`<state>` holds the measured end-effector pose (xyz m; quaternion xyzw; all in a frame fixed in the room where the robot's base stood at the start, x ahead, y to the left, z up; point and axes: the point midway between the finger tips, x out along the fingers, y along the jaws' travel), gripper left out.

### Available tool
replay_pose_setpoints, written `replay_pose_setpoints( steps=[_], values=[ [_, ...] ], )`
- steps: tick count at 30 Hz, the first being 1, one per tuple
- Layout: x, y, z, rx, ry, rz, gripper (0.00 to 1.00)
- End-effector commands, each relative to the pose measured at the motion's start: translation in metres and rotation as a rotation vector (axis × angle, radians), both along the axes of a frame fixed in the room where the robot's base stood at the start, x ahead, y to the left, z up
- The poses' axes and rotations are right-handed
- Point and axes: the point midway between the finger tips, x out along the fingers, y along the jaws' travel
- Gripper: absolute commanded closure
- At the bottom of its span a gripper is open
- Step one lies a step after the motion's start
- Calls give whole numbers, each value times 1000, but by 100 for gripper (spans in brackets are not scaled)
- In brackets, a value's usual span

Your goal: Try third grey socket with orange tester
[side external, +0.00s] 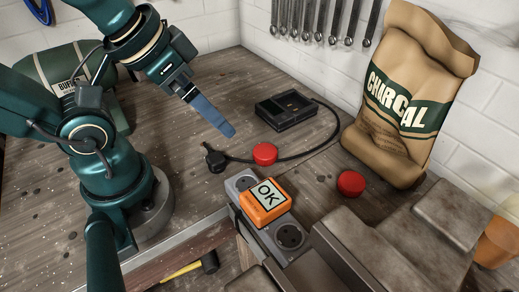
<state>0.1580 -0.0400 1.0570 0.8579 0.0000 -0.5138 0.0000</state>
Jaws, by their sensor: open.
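The orange tester (264,209) sits on the grey socket strip (272,243), its pale face reading "OK". It covers the middle of the strip. One round socket (245,184) shows partly behind it at the far end. Another socket (290,237) shows bare at the near end. My gripper (229,132) has blue fingers pointing down and right. It is open and empty, above the bench behind the strip and apart from the tester. The fingers overlap in this view, so the gap between them is hidden.
A black box (288,111) has a cable running round to a black plug (215,160). Red caps (265,153) (351,184) lie near the strip. A charcoal bag (412,95) stands at right. A metal vise (385,250) fills the front right. A green sack (60,70) lies at left.

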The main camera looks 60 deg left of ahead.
Motion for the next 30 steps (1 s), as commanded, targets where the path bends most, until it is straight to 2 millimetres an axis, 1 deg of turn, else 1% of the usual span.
replay_pose_setpoints(
  steps=[15, 19, 22, 26, 30],
  values=[
    [0, 0, 0, 0, 0, 0, 0],
    [-2, 0, 0, -16, 8, 29, 0],
    [2, -1, 10, -55, 14, 101, 0],
    [11, -12, 19, -101, 87, 147, 0],
    [22, -30, 22, -124, 182, 160, 0]
  ],
)
